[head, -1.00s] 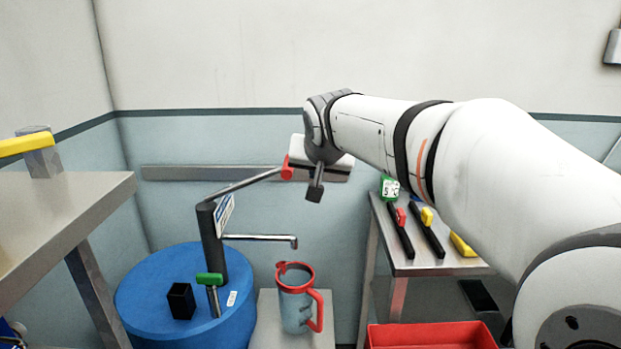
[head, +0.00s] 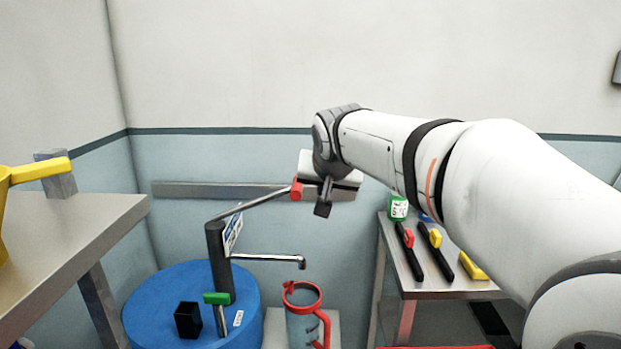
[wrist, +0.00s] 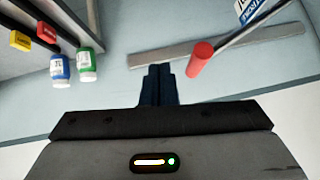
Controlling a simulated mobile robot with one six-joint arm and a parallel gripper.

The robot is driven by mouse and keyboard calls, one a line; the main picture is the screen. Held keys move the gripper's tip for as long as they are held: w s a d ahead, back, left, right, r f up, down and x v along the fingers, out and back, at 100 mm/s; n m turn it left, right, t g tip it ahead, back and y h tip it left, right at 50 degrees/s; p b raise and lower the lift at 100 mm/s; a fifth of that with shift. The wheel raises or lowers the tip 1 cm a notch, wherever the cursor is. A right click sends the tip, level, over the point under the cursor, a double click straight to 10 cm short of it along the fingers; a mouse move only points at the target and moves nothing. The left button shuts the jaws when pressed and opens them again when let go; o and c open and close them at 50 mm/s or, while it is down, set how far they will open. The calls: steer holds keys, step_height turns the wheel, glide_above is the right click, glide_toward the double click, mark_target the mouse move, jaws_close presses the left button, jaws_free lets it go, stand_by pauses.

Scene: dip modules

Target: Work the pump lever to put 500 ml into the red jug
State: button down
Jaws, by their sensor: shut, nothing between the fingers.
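The red jug (head: 302,328) has a grey-blue body, red rim and red handle. It stands below the spout end (head: 302,262), its bottom cut off by the frame; its fill level cannot be read. The pump (head: 219,262) stands on a blue drum (head: 150,310). Its lever (head: 252,205) slants up to the right to a red knob (head: 296,189), also in the wrist view (wrist: 200,58). My gripper (head: 323,208) is shut and empty, just right of the knob. In the wrist view my closed fingers (wrist: 158,72) are left of the knob, with a visible gap.
A bench at right (head: 440,292) holds a green-labelled bottle (head: 398,208) and several tools with red or yellow parts. A metal table (head: 70,235) with a yellow-handled item stands at left.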

steer(key=w+a+r+g+p, duration=0.3)
steer(key=a+r+p, duration=0.1)
steer(key=r+p, duration=0.3)
steer(key=w+a+r+g+h+p, duration=0.1)
steer(key=w+a+r+g+p, duration=0.1)
steer(key=a+r+p, duration=0.2)
step_height(320, 180, up, 3)
steer(key=p, duration=0.7)
steer(key=shift+w+r+n+g+h, duration=0.15)
steer(key=shift+w+n+g+h, duration=0.15)
steer(key=shift+w+g, duration=0.1)
steer(key=shift+d, duration=0.1)
steer(key=x, duration=0.4)
steer(key=p+x, duration=0.1)
steer(key=x, duration=0.4)
steer(key=s+p+x, duration=0.1)
steer(key=x, duration=0.3)
steer(key=shift+w+d+f, duration=0.1)
steer(key=shift+d+f, duration=0.2)
steer(key=shift+f, duration=0.25)
